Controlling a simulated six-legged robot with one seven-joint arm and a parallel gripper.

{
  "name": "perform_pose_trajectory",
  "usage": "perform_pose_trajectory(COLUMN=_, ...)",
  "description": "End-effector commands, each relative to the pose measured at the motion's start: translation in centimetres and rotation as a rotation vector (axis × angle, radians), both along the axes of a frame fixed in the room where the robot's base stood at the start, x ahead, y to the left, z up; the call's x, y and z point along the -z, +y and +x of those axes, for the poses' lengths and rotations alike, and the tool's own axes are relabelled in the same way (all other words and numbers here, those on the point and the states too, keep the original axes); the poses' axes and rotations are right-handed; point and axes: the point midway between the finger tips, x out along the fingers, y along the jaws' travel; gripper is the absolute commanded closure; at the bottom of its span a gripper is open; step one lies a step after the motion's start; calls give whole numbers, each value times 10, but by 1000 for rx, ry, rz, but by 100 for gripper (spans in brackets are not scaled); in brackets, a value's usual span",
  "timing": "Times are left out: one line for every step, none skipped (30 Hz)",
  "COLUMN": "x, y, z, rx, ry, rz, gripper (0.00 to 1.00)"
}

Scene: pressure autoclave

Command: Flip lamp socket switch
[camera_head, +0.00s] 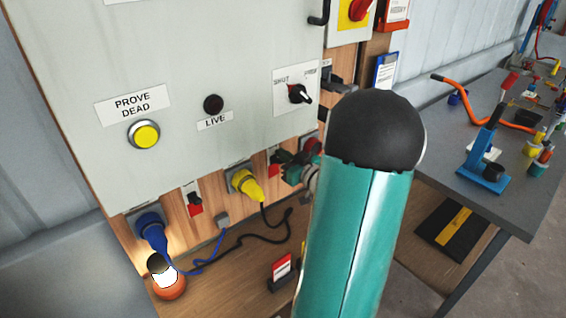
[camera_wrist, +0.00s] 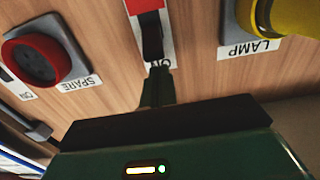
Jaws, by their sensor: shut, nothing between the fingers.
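A red and white switch plate (camera_wrist: 149,5) with a black toggle (camera_wrist: 152,42) is at the top middle of the wrist view, between the LAMP and SPARE labels. The yellow plug (camera_head: 245,184) sits in the LAMP socket; it also shows at the wrist view's top right (camera_wrist: 292,16). My gripper (camera_wrist: 158,84) is shut and empty, its narrow tip at the toggle's ON end; I cannot tell whether they touch. In the head view my gripper (camera_head: 292,166) is right of the yellow plug, partly covering the red switch plate (camera_head: 273,163).
Another red switch (camera_head: 194,205) and a blue plug (camera_head: 150,230) are to the left. A red socket (camera_wrist: 36,60) is at the wrist view's left. Cables (camera_head: 245,237) and an orange lamp (camera_head: 170,288) lie on the wooden shelf. A workbench (camera_head: 440,180) with tools stands at right.

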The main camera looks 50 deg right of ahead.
Motion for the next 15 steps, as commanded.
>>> perform_pose_trajectory(x=0, y=0, z=0, rx=0, ry=0, rz=0, gripper=100)
perform_pose_trajectory(x=0, y=0, z=0, rx=0, ry=0, rz=0, gripper=100)
perform_pose_trajectory(x=1, y=0, z=0, rx=0, ry=0, rz=1, gripper=100)
perform_pose_trajectory(x=2, y=0, z=0, rx=0, ry=0, rz=1, gripper=100)
perform_pose_trajectory(x=2, y=0, z=0, rx=0, ry=0, rz=1, gripper=100)
perform_pose_trajectory(x=4, y=0, z=0, rx=0, ry=0, rz=2, gripper=100)
perform_pose_trajectory(x=4, y=0, z=0, rx=0, ry=0, rz=2, gripper=100)
perform_pose_trajectory(x=5, y=0, z=0, rx=0, ry=0, rz=2, gripper=100)
perform_pose_trajectory(x=6, y=0, z=0, rx=0, ry=0, rz=2, gripper=100)
perform_pose_trajectory(x=7, y=0, z=0, rx=0, ry=0, rz=2, gripper=100)
perform_pose_trajectory(x=8, y=0, z=0, rx=0, ry=0, rz=1, gripper=100)
perform_pose_trajectory(x=9, y=0, z=0, rx=0, ry=0, rz=1, gripper=100)
perform_pose_trajectory(x=10, y=0, z=0, rx=0, ry=0, rz=1, gripper=100)
perform_pose_trajectory(x=10, y=0, z=0, rx=0, ry=0, rz=1, gripper=100)
perform_pose_trajectory(x=12, y=0, z=0, rx=0, ry=0, rz=1, gripper=100)
